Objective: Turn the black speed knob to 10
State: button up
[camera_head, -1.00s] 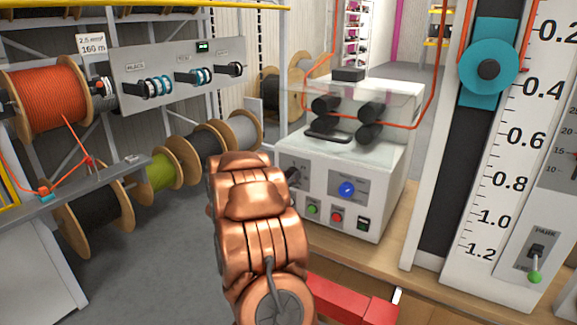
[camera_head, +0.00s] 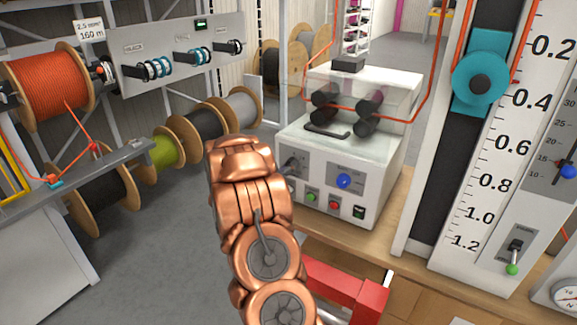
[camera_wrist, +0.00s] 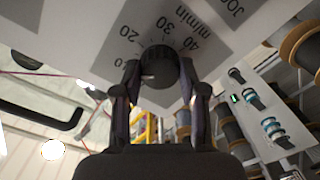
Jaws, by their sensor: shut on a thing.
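The black speed knob (camera_wrist: 158,66) is in the middle of the wrist view, on a grey dial with 20, 30, 40 and "m/min" printed around it. My gripper (camera_wrist: 160,75) has one finger on each side of the knob and is shut on it. A small pale mark shows at the knob's lower left; which number it points at is hard to tell. In the head view the white machine (camera_head: 350,157) stands right of centre.
The machine's front also has a blue knob (camera_head: 344,181), a green button (camera_head: 311,197), a red button (camera_head: 334,205) and a dark switch (camera_head: 359,212). A tall scale (camera_head: 493,150) stands at right. Cable reels (camera_head: 205,120) line the left.

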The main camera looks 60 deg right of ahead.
jog(key=shift+r, duration=0.1)
jog(key=o, duration=1.1)
jog(key=shift+o, duration=0.2)
jog(key=shift+a, duration=0.1)
jog(key=a, duration=1.1)
jog(key=shift+s+a, duration=0.4)
jog(key=shift+r, duration=0.1)
